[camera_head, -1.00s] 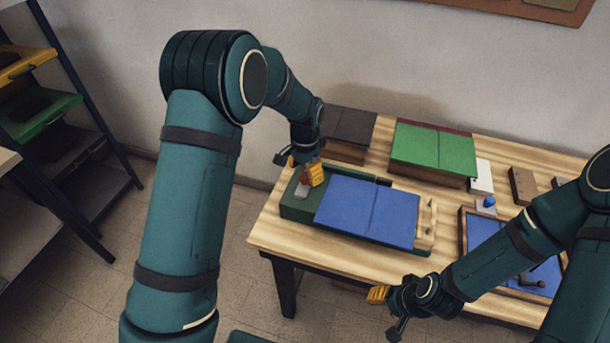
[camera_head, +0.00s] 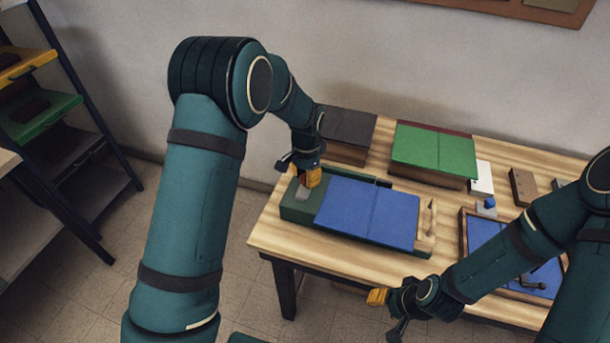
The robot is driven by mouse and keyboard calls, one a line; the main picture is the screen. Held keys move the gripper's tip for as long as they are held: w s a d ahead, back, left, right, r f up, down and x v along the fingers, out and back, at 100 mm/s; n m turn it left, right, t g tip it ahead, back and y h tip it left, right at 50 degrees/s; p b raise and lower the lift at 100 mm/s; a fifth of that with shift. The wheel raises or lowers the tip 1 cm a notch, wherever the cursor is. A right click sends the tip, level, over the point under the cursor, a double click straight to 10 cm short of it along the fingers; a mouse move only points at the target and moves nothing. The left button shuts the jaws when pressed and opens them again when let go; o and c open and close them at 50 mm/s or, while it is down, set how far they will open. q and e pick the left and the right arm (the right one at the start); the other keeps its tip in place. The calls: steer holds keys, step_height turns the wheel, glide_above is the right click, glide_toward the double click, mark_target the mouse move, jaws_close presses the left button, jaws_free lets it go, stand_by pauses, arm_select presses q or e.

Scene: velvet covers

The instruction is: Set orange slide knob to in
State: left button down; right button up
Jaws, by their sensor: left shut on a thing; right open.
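A green box with a blue two-panel cover (camera_head: 365,211) stands at the table's left front. A grey piece (camera_head: 302,194) shows on the box's green left end. My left gripper (camera_head: 306,179) points down over this end, its yellow fingertips shut. The orange slide knob is between the fingers and almost wholly hidden by them. My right gripper (camera_head: 386,313) is open and empty, in front of the table's front edge.
Behind stand a dark-covered box (camera_head: 347,127) and a green-covered box (camera_head: 433,148). To the right are a white block (camera_head: 481,177), a brown block (camera_head: 522,186), a blue knob (camera_head: 489,202) and a blue-bottomed tray (camera_head: 463,236), partly behind my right arm.

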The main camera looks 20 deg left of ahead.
arm_select(q)
steer(key=d, duration=0.4)
steer(key=shift+d, duration=0.1)
steer(key=c, duration=0.6)
jaws_free()
step_height(320, 180, up, 12)
stand_by(0.3)
